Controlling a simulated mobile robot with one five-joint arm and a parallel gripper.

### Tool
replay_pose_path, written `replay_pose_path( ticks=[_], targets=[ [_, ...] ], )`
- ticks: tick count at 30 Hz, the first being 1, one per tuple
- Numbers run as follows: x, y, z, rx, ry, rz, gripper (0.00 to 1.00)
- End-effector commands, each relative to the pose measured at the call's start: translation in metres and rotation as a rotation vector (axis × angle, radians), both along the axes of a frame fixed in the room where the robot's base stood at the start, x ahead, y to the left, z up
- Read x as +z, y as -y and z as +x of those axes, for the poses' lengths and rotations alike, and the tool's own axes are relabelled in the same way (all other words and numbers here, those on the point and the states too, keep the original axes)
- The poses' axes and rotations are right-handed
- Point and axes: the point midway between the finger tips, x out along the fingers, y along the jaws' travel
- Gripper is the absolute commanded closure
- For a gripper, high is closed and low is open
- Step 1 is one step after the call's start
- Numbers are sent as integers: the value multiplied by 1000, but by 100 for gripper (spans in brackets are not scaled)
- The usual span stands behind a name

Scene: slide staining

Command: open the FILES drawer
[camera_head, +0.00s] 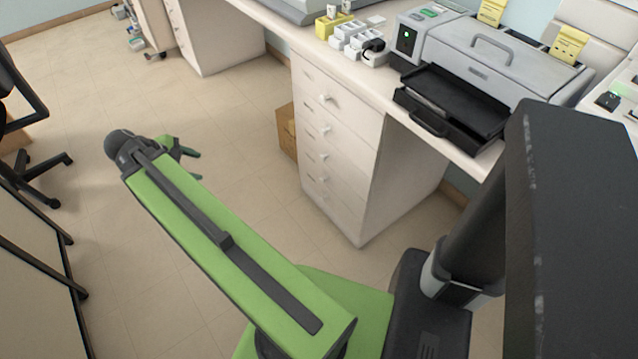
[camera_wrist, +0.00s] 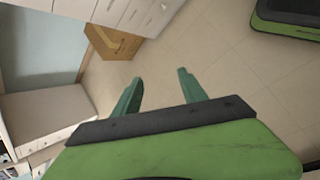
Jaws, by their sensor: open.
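A white drawer unit (camera_head: 345,150) stands under the bench in the head view, with a column of several shut drawers, each with a small round knob such as the top knob (camera_head: 325,98). No label can be read, so I cannot tell which drawer is FILES. Part of a white drawer unit also shows at the top of the wrist view (camera_wrist: 125,12). My gripper (camera_head: 190,162) is out over the floor, left of the drawers and apart from them. In the wrist view its green fingers (camera_wrist: 160,90) are spread and empty, with floor between them.
A cardboard box (camera_head: 287,130) stands on the floor beside the drawer unit. A grey machine with a black tray (camera_head: 455,105) sits on the bench above. Another white drawer unit (camera_head: 215,35) stands farther back, and a black chair (camera_head: 40,170) is at left. The floor before the drawers is clear.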

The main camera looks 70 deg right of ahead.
Motion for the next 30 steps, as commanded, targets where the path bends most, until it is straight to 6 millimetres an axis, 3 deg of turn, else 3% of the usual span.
replay_pose_path(
  ticks=[1, 6, 12, 15, 19, 26, 30],
  targets=[
    [-49, 25, -12, 14, -45, -38, 50],
    [-109, 103, -60, 86, -251, -159, 50],
    [-165, 175, -121, 144, -525, -249, 50],
    [-179, 198, -145, 161, -637, -268, 50],
    [-184, 214, -164, 174, -729, -277, 50],
    [-180, 219, -170, 178, -760, -278, 50],
    [-188, 231, -178, 175, -759, -277, 50]
  ],
)
